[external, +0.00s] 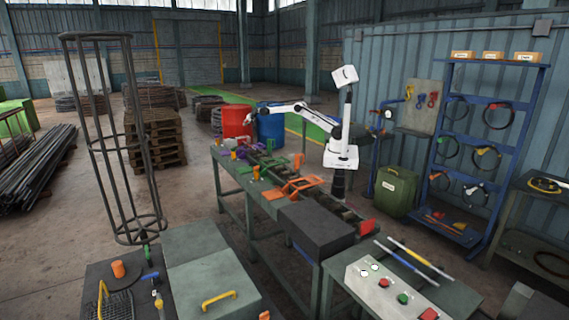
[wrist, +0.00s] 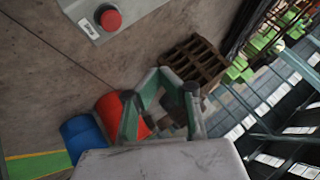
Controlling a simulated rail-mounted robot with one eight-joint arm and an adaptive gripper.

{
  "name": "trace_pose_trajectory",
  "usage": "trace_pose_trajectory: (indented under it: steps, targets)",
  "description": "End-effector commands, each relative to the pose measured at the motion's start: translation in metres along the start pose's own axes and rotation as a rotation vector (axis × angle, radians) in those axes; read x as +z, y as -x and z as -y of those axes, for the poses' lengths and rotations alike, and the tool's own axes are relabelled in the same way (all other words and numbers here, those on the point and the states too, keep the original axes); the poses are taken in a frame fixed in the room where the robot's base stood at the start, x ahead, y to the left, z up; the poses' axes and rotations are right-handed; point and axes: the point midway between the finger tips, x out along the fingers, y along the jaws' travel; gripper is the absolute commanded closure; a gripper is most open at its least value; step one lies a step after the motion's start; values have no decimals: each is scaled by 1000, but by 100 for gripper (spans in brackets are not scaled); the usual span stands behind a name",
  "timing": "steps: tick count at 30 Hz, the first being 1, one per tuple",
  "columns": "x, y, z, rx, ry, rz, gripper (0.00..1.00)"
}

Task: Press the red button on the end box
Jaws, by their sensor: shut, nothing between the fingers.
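The red button (wrist: 110,19) is a round cap on a grey end box (wrist: 88,30) with a white label, at the top left of the wrist view. My gripper (wrist: 160,92) shows below and right of the button, apart from it in the picture. Its fingers are shut with nothing held. In the external view my gripper (external: 249,121) is at the far end of the bench, in front of the barrels and above the bench top. I cannot clearly make out the end box's button in the external view.
The bench (external: 268,205) carries several coloured clamps and an orange frame (external: 302,186). A red barrel (external: 237,121) and a blue barrel (external: 270,124) stand behind its far end. A separate control panel (external: 385,287) at the front right also has coloured buttons.

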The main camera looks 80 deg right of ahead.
Motion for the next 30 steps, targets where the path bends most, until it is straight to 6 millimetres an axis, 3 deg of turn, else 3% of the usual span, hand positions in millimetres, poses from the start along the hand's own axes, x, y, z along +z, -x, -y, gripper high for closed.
trace_pose_trajectory:
  steps: [11, 30]
  targets:
    - [6, -8, -6, 0, 1, 0, 100]
    - [43, -58, -43, 0, 1, 0, 100]
